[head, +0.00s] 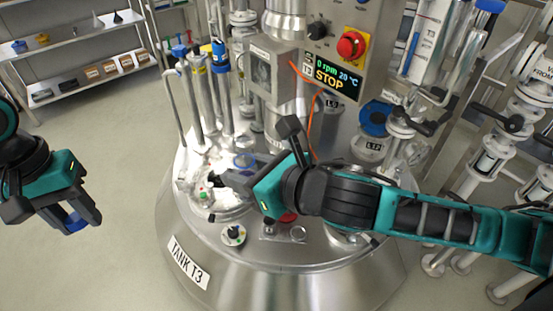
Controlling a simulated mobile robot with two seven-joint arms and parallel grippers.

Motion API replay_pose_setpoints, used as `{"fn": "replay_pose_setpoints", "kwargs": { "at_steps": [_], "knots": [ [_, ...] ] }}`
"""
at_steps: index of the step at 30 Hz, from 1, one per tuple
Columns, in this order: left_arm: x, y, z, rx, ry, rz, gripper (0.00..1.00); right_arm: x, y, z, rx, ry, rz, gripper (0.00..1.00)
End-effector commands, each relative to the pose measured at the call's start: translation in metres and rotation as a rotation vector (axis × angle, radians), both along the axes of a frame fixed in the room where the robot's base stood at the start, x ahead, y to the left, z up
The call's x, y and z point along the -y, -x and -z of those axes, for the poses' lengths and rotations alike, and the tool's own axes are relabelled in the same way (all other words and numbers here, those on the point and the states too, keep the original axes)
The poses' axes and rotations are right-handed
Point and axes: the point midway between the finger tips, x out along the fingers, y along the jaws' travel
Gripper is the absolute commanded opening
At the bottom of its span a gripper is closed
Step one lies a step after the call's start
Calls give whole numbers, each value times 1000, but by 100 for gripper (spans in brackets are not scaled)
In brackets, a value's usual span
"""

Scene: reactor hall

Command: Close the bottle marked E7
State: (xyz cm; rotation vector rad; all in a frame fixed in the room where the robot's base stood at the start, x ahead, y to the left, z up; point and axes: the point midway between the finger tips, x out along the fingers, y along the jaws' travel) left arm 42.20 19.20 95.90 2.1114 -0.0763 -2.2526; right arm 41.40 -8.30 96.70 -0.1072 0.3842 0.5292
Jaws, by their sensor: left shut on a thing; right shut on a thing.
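My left gripper (82,212) is at the left, over the floor and clear of the tank. It is shut on a blue round piece that looks like a cap (75,222). My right gripper (222,182) reaches in from the right over the top of the tank. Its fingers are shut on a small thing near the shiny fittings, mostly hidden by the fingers. A clear item with a blue ring (243,160) stands just behind the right gripper. I cannot read an E7 mark anywhere.
The steel tank marked TANK T3 (190,262) fills the middle. A control box with a red button (351,45) and a STOP display (331,75) stands behind. A blue-capped bottle (374,118) is at right. Shelves (85,75) stand back left. Pipes crowd the right.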

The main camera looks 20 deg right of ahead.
Motion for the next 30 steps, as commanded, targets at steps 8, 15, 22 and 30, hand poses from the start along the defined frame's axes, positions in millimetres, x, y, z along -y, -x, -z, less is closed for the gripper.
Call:
{"fn": "replay_pose_setpoints", "kwargs": {
  "at_steps": [8,15,22,30],
  "knots": [
    [0,0,0,0,0,0,0,-29,2,-3,1,0,-142,0],
    [0,0,0,0,0,0,0,-34,3,-3,0,-1,-165,0],
    [1,0,0,1,0,2,0,-33,3,-2,-1,-1,-164,0],
    [47,-12,-23,47,-8,115,0,-33,3,-2,0,-1,-163,0]
  ]
}}
